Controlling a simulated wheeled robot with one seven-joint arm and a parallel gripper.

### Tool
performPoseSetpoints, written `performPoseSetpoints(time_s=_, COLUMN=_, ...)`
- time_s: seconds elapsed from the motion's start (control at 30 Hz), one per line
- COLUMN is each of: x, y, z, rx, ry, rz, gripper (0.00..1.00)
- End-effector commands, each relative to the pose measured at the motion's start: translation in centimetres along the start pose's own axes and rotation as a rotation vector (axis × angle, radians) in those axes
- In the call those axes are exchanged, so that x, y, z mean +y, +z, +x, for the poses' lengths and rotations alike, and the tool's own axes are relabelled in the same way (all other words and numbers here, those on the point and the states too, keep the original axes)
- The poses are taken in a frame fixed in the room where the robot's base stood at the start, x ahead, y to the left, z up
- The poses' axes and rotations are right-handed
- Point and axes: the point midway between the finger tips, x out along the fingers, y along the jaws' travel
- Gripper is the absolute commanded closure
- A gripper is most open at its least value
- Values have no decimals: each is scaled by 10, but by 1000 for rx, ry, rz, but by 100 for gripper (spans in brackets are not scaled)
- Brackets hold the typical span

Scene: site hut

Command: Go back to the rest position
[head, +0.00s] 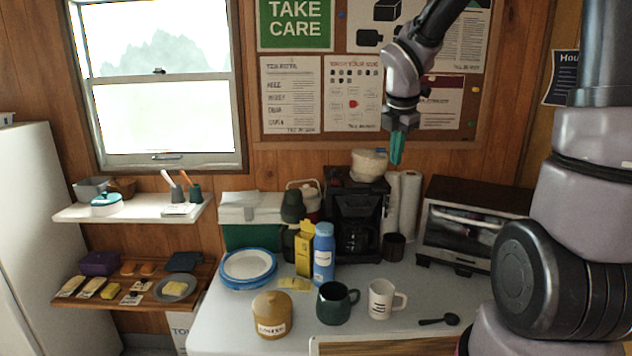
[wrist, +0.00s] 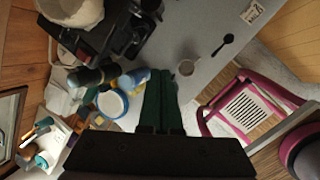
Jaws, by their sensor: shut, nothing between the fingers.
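My gripper (head: 397,149) has teal fingers and hangs in the air, pointing down, in front of the notice board and above the coffee maker (head: 357,215). Its fingers are shut together with nothing between them. In the wrist view the shut fingers (wrist: 160,88) point out over the table, which lies well below. Nothing touches the gripper.
A pink-framed chair (wrist: 250,105) shows in the wrist view.

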Motion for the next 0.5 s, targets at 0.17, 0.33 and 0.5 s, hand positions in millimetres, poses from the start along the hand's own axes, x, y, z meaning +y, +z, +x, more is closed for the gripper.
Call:
performPoseSetpoints(time_s=0.17, x=-42, y=6, z=-64, rx=-7, ry=62, rz=713, gripper=100)
performPoseSetpoints(time_s=0.33, x=-83, y=0, z=-113, rx=87, ry=125, rz=1398, gripper=100)
performPoseSetpoints(time_s=0.5, x=-118, y=-14, z=-149, rx=268, ry=134, rz=2000, gripper=100)
